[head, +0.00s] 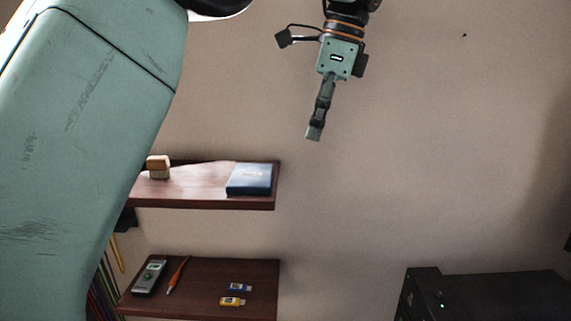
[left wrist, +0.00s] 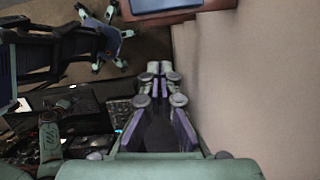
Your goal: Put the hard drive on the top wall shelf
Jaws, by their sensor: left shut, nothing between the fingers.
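My left gripper (head: 314,132) hangs in front of the wall, above and to the right of the upper wall shelf (head: 210,202). It is shut and empty; its fingertips meet in the left wrist view (left wrist: 160,70). A flat dark blue box (head: 250,178) lies at the right end of the upper shelf, apart from the gripper. I cannot tell for sure whether this box is the hard drive. A shelf edge with a blue thing (left wrist: 160,4) shows at the top of the left wrist view. My right gripper is not in view.
A small brown and white block (head: 158,167) stands on the upper shelf's left. The lower shelf (head: 200,302) holds a grey device (head: 149,277), an orange tool (head: 177,274) and blue and yellow sticks (head: 234,301). Black equipment (head: 490,295) stands lower right.

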